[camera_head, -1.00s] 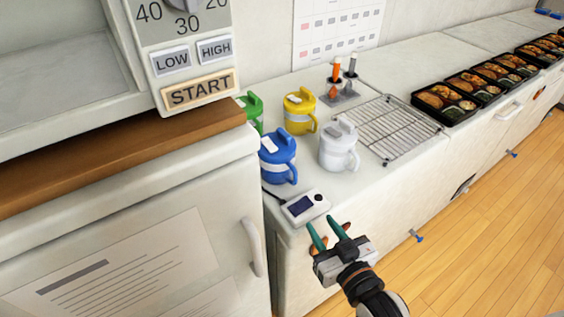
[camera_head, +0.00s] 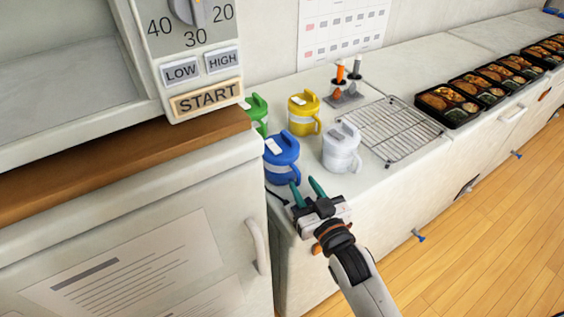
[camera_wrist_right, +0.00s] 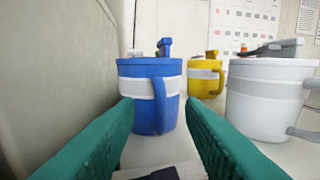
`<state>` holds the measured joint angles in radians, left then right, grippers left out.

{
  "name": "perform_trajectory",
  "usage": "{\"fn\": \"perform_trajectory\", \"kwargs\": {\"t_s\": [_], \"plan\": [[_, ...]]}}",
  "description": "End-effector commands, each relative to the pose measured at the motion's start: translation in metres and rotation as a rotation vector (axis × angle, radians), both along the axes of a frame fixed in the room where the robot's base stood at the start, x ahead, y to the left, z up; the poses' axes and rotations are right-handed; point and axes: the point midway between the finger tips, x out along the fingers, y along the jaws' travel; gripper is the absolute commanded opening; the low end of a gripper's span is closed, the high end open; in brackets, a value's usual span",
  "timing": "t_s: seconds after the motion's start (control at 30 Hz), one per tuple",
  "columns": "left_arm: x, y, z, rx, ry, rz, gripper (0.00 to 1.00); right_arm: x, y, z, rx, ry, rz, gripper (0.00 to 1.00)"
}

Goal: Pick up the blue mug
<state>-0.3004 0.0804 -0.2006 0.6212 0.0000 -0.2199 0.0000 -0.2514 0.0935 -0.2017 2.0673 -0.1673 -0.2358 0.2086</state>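The blue mug (camera_head: 282,157) stands upright on the counter, lidded, with a pale band and its handle on the right side. In the right wrist view the blue mug (camera_wrist_right: 150,95) is straight ahead, between and beyond the fingers. My right gripper (camera_head: 306,187) is open and empty, just in front of the mug near the counter's front edge. Its two green fingers (camera_wrist_right: 160,125) spread either side of the mug's lower part in the wrist view; I see no clear contact. My left gripper is not in view.
A white mug (camera_head: 341,148) stands close to the right, a yellow mug (camera_head: 303,114) behind, and a green mug (camera_head: 257,112) behind left. The white cabinet (camera_head: 150,235) with its wooden top bounds the left. A wire rack (camera_head: 390,130) and bento trays (camera_head: 448,107) lie further right.

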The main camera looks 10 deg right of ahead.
Motion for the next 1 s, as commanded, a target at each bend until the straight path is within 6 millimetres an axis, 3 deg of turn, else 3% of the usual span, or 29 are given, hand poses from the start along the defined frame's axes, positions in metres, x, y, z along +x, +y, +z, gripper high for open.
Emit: {"fn": "perform_trajectory", "kwargs": {"t_s": [0.13, 0.4, 0.47, 0.63, 1.0], "plan": [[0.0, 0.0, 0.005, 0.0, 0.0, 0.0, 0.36, 0.019, 0.004, 0.001, 0.001, 0.0, 0.0, 0.35], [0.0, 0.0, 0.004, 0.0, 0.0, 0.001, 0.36, 0.023, 0.004, 0.0, 0.001, 0.0, 0.0, 0.35], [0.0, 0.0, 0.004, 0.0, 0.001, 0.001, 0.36, 0.023, 0.004, 0.0, 0.001, 0.0, 0.0, 0.29], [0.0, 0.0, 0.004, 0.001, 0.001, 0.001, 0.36, 0.022, 0.004, 0.0, 0.001, 0.0, 0.0, 0.01], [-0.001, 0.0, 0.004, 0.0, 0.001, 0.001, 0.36, 0.023, 0.004, 0.003, 0.002, -0.006, 0.0, 0.0]]}}
